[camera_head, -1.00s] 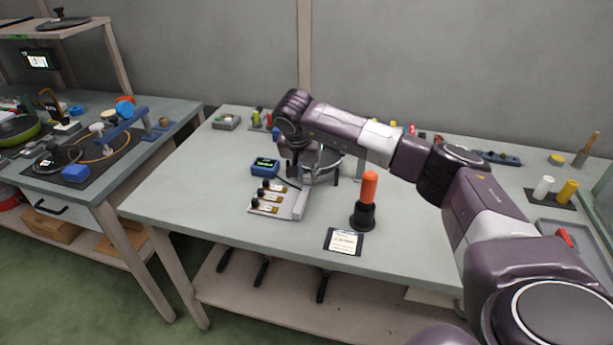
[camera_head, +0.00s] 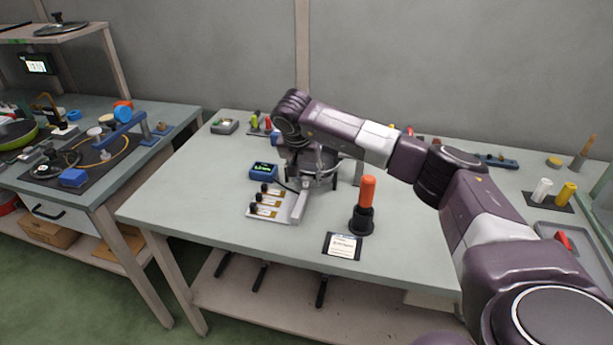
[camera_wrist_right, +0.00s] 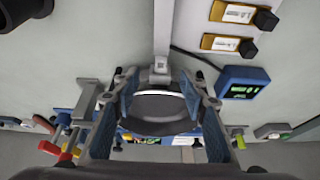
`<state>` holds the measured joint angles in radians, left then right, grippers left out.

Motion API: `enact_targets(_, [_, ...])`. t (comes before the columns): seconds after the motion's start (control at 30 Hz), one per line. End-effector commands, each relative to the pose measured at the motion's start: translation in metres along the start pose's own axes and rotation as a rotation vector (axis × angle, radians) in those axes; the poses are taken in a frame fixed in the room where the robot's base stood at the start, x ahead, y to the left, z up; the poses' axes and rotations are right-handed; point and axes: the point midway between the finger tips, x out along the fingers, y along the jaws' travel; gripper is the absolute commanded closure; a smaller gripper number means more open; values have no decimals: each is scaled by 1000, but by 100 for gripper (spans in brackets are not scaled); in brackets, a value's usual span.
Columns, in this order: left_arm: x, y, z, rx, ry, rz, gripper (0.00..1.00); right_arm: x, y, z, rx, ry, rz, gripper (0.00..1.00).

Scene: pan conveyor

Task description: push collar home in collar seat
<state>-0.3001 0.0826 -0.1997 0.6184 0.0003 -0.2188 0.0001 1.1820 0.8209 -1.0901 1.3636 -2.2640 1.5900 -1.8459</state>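My right gripper (camera_head: 312,168) points down at a metal fixture at the back middle of the table. In the right wrist view its two blue-padded fingers (camera_wrist_right: 158,75) stand apart. A dark round part (camera_wrist_right: 160,115) with a pale shiny rim sits between them; it may be the collar. I cannot tell whether the pads press on it. The collar seat cannot be made out; the gripper and wrist cover the fixture's middle. A grey bar (camera_wrist_right: 161,40) runs out from the fixture. My left gripper is not in view.
A blue display box (camera_head: 263,171) and a plate with several orange-labelled pieces (camera_head: 267,200) lie left of the fixture. An orange-handled tool (camera_head: 367,192) stands upright in a black holder (camera_head: 361,220), near a label card (camera_head: 342,246). The table's left front is clear.

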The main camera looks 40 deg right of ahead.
Motion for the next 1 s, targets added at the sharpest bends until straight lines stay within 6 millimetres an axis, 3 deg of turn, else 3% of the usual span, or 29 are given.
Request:
enact_targets(0.5, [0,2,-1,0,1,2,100,-98,-1,-1,0,3,-3,60])
enact_targets(0.7, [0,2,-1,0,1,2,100,-113,0,0,0,1,-1,60])
enact_targets(1.0, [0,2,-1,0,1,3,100,-114,0,0,0,0,-1,60])
